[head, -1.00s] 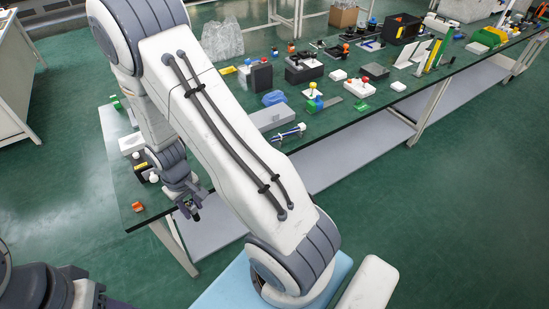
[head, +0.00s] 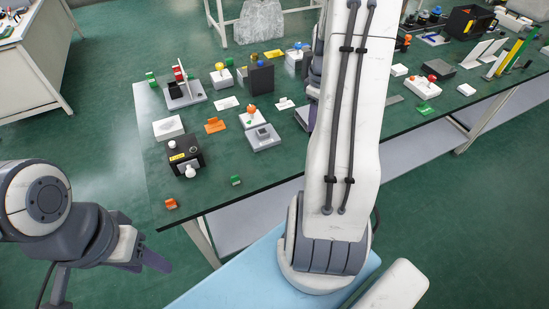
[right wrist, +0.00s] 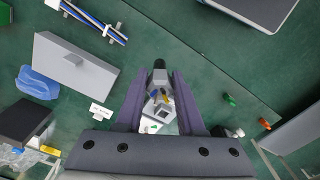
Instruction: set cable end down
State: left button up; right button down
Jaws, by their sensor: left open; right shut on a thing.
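In the right wrist view, the two purple fingers of my right gripper (right wrist: 161,103) are shut on a small grey piece with a dark round tip, taken to be the cable end (right wrist: 160,77). Its lower part blends with things behind it, and I cannot tell whether it touches the table. In the head view my right arm hides the fingertips and the held piece. My left gripper (head: 108,273) is open and empty at the lower left, off the table's near edge.
The dark green table (head: 290,165) holds a black box with white knobs (head: 185,155), a grey block fixture (head: 264,137), an orange clip (head: 171,204) and a green clip (head: 236,180). A blue-white striped bundle (right wrist: 95,22) and a grey block (right wrist: 75,66) lie left in the wrist view.

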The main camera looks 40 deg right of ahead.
jog(key=shift+w+a+f+p, duration=0.2)
jog(key=shift+w+a+f, duration=0.45)
jog(key=shift+a+f, duration=1.1)
jog(key=shift+w+a+f+p, duration=0.15)
jog(key=shift+w+a+f, duration=0.45)
jog(key=shift+a+f, duration=1.05)
jog(key=shift+w+a+f+p, duration=0.2)
jog(key=shift+w+a+f, duration=0.45)
jog(key=shift+a+f, duration=1.1)
jog(key=shift+d+f, duration=0.2)
jog(key=shift+d, duration=0.05)
jog(key=shift+f, duration=0.15)
jog(key=c, duration=0.5)
grip_release()
